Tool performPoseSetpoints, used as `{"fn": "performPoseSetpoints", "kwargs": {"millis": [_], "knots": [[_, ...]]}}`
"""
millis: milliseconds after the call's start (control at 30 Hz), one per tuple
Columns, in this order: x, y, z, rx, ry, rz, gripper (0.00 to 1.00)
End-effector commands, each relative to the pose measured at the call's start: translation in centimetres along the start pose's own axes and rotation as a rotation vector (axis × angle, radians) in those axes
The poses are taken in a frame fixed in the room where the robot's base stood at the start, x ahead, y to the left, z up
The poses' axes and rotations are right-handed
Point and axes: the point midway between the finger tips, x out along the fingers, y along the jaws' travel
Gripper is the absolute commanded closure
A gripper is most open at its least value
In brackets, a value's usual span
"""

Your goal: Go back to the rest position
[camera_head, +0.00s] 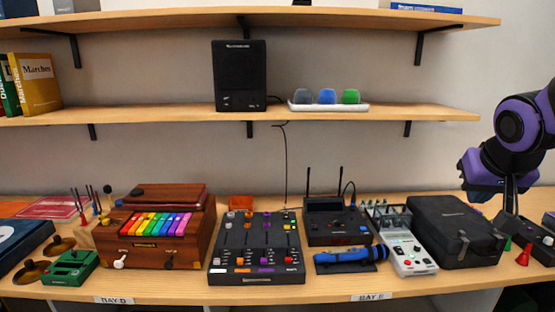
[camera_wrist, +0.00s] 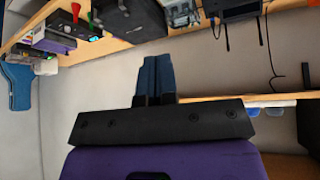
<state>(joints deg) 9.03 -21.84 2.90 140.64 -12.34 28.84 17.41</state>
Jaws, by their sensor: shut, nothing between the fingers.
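My gripper (camera_wrist: 154,62) shows in the wrist view with its two dark fingers side by side, shut and empty. The picture there is turned over, with the bench along the top edge. In the head view my purple and black arm reaches in from the right edge, above the right end of the bench (camera_head: 440,282). The fingertips are hard to make out there against the dark things behind. No object is held.
A black case (camera_head: 455,232) lies below and left of my arm. A red cone (camera_head: 524,254) stands near the front right. A mixer (camera_head: 258,248) and a wooden box with coloured keys (camera_head: 155,228) stand further left. A shelf (camera_head: 420,114) runs above; open wall lies between.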

Motion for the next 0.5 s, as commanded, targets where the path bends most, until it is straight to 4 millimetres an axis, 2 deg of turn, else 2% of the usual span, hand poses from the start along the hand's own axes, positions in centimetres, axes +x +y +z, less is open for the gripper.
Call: {"fn": "performPoseSetpoints", "kwargs": {"millis": [33,200,333,500], "knots": [[-1.6,-0.3,1.0,-0.018,-0.004,-0.012,1.00],[-5.9,-0.9,4.9,-0.089,-0.049,-0.062,1.00],[-8.4,-1.2,7.8,-0.142,-0.082,-0.110,1.00],[-10.2,-1.5,10.2,-0.190,-0.108,-0.157,1.00]]}}
